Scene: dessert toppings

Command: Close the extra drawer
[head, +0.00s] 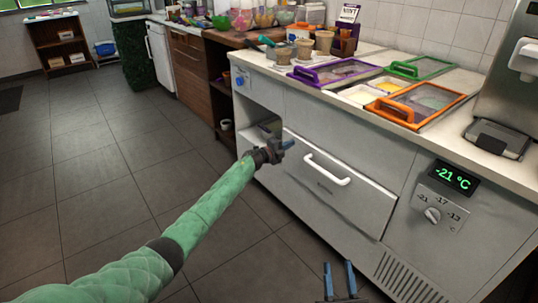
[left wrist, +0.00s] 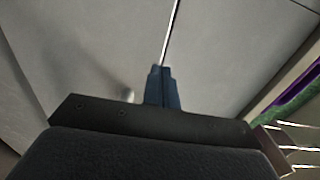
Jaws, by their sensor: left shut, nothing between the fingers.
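The drawer (head: 315,185) is a light grey front panel with a white bar handle (head: 328,170), low in the counter in the head view. Its front looks close to the cabinet face; I cannot tell whether a small gap remains. My left gripper (head: 287,145) is shut and empty at the drawer's upper left corner, beside the handle and not on it. In the left wrist view its blue fingertips (left wrist: 161,72) are together, pointing at a dark seam between pale panels; contact cannot be told. My right gripper (head: 340,268) is open and empty, low in front of the counter.
An open cubby (head: 263,118) lies left of the drawer. A control panel with a temperature display (head: 452,177) and knob is at the right. Purple (head: 335,72), green (head: 418,66) and orange (head: 420,106) framed lids lie on the counter. The tiled floor (head: 90,150) at left is clear.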

